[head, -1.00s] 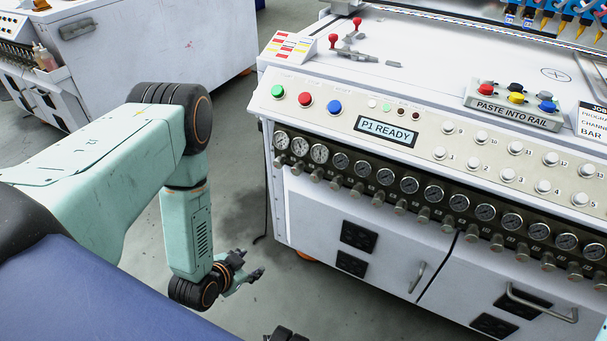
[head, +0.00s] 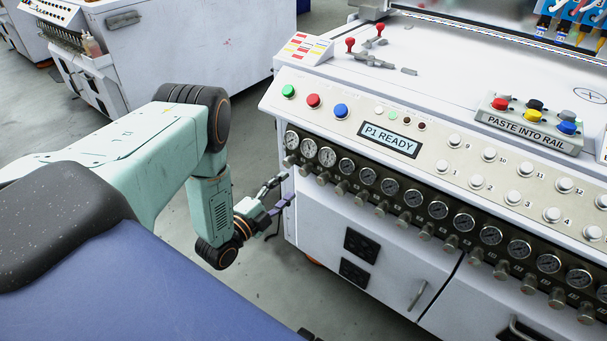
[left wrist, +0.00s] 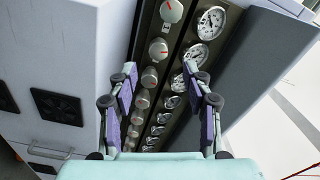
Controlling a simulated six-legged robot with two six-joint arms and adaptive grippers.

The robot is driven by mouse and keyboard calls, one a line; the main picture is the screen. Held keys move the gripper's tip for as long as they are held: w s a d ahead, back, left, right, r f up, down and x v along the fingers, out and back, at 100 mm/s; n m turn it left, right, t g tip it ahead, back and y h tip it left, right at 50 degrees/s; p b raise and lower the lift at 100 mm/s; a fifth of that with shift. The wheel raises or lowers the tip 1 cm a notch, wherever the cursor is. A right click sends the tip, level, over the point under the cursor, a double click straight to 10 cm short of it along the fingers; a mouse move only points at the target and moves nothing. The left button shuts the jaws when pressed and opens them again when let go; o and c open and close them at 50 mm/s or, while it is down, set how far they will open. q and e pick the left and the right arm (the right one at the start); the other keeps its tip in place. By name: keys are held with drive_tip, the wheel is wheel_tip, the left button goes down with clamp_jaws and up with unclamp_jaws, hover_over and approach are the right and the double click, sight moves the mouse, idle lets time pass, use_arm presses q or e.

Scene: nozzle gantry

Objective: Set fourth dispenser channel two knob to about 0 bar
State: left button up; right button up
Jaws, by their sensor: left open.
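On the front of the white machine runs a dark strip with a row of round gauges (head: 367,176) and grey knobs (head: 341,188) below them. Labels are too small to tell which knob is fourth dispenser channel two. My left gripper (head: 286,188) is open and empty, just left of the row's left end, apart from the knobs in the head view. In the left wrist view, the open fingers (left wrist: 160,68) frame the row. A knob with a red line (left wrist: 158,48) shows just beyond the fingertips, beside a white gauge (left wrist: 211,22). My right gripper does not show.
Above the gauges, a sloped panel carries green, red and blue buttons (head: 313,101) and a "P1 READY" display (head: 389,140). Cabinet doors with a handle (head: 417,295) lie below. Another white machine (head: 185,45) stands behind. Grey floor is clear between them.

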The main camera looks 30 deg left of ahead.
sight(302, 174)
use_arm(q)
drive_tip(key=w, duration=0.2)
drive_tip(key=w+b, duration=0.1)
drive_tip(key=w, duration=0.1)
drive_tip(key=w+b, duration=0.1)
drive_tip(key=w, duration=0.1)
drive_tip(key=shift+w+d+f, duration=0.1)
drive_tip(key=shift+d+f, duration=0.1)
drive_tip(key=shift+d, duration=0.05)
drive_tip(key=shift+w+r+b, duration=0.15)
drive_tip(key=shift+w+b, duration=0.15)
drive_tip(key=shift+w, duration=0.25)
drive_tip(key=shift+w+d, duration=0.15)
drive_tip(key=shift+w, duration=0.1)
drive_tip(key=shift+s, duration=0.1)
drive_tip(key=shift+c, duration=0.3)
drive_tip(key=shift+c, duration=0.8)
clamp_jaws()
